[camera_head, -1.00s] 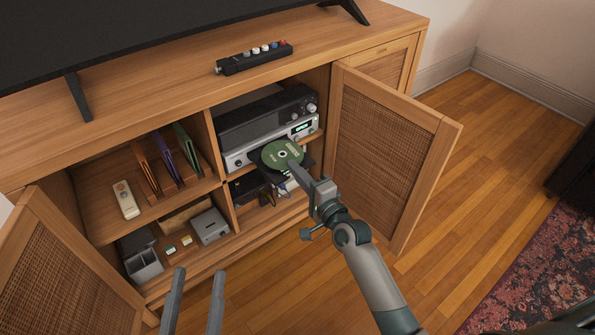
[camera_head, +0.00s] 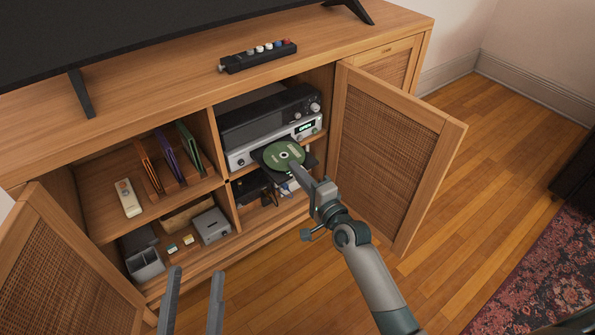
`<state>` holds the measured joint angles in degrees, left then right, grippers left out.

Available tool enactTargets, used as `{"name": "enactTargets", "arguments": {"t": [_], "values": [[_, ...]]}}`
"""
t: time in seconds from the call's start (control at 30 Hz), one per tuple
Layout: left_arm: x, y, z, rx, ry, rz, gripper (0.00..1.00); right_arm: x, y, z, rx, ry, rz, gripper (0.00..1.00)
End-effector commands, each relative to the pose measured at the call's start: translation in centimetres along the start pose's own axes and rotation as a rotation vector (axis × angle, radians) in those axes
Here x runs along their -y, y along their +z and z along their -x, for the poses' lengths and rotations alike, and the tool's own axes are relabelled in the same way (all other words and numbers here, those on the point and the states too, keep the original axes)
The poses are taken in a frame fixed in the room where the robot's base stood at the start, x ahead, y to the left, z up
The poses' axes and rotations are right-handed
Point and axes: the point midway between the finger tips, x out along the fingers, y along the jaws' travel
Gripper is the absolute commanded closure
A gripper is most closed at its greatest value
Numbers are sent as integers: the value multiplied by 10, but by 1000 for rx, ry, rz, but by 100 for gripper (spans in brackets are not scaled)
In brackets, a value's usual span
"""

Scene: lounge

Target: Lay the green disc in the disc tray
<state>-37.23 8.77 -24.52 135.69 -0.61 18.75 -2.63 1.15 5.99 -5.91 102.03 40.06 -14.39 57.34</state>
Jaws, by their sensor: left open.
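The green disc (camera_head: 283,155) is level over the black disc tray (camera_head: 262,158), which sticks out from the front of the silver player (camera_head: 275,137) in the right compartment. I cannot tell whether the disc rests in the tray or is just above it. My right gripper (camera_head: 293,168) has its fingertips at the disc's near edge; whether they are closed on it is too small to tell. My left gripper (camera_head: 192,303) is open and empty at the bottom of the view, in front of the cabinet.
Both woven cabinet doors, left (camera_head: 68,265) and right (camera_head: 385,155), stand open. The left compartment holds a white remote (camera_head: 128,198), upright cases (camera_head: 178,157) and small boxes.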

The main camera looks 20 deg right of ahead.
Motion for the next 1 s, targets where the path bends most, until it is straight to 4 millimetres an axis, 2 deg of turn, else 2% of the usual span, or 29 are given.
{"name": "enactTargets", "arguments": {"t": [1.0], "values": [[-1,-8,-4,2,0,-1,53,-2,0,0,0,15,0,100]]}}
